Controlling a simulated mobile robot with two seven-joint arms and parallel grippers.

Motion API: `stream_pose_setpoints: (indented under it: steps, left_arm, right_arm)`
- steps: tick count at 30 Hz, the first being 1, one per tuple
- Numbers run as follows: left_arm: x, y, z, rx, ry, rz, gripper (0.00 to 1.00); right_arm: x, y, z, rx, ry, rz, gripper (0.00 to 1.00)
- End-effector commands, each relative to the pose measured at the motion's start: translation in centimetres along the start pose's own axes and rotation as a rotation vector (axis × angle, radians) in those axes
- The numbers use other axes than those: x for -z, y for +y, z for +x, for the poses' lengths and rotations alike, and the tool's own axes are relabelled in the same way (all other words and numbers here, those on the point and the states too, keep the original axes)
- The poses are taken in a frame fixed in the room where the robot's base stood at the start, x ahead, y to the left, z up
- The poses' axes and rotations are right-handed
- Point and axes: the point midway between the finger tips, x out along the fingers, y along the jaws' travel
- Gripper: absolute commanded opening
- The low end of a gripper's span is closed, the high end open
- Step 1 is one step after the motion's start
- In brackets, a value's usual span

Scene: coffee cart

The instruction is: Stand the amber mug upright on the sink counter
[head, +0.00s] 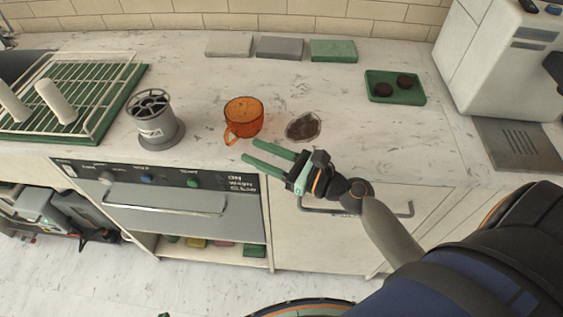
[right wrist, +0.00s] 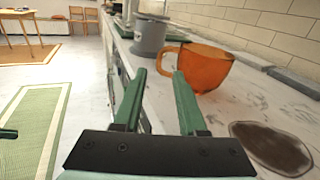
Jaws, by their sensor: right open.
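The amber mug (head: 244,113) is a translucent orange cup on the white sink counter (head: 350,150). It looks upright, with its rim up and its handle toward the counter's front edge. In the right wrist view the mug (right wrist: 207,70) stands ahead and to the right of the fingers, its handle pointing left. My right gripper (head: 250,150) is open and empty, its green fingers near the counter's front edge, short of the handle. In the right wrist view the gripper (right wrist: 159,74) has nothing between its fingers. My left gripper is not in view.
A dark brown patch (head: 303,126) lies right of the mug. A grey canister (head: 154,122) stands to the left, beside a dish rack (head: 75,95). A green tray (head: 395,95) holds two dark discs. Flat blocks (head: 280,48) line the back. Counter between mug and blocks is clear.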

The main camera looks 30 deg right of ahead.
Motion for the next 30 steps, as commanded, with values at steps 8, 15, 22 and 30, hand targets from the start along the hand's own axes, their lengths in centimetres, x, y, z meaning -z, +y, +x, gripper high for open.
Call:
stream_pose_setpoints:
  steps: [8,15,22,30]
  left_arm:
    - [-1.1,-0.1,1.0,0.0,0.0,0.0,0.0]
    - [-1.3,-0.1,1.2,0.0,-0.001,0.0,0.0]
    - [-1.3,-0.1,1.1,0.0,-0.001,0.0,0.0]
    - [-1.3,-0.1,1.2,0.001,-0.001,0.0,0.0]
  right_arm:
    - [0.2,0.0,-4.8,0.0,0.001,0.001,0.41]
    - [0.0,0.0,-6.2,-0.001,-0.001,0.0,0.41]
    - [-0.1,0.0,-6.3,-0.001,-0.001,0.0,0.41]
    - [-0.1,0.0,-6.2,0.0,-0.001,0.0,0.41]
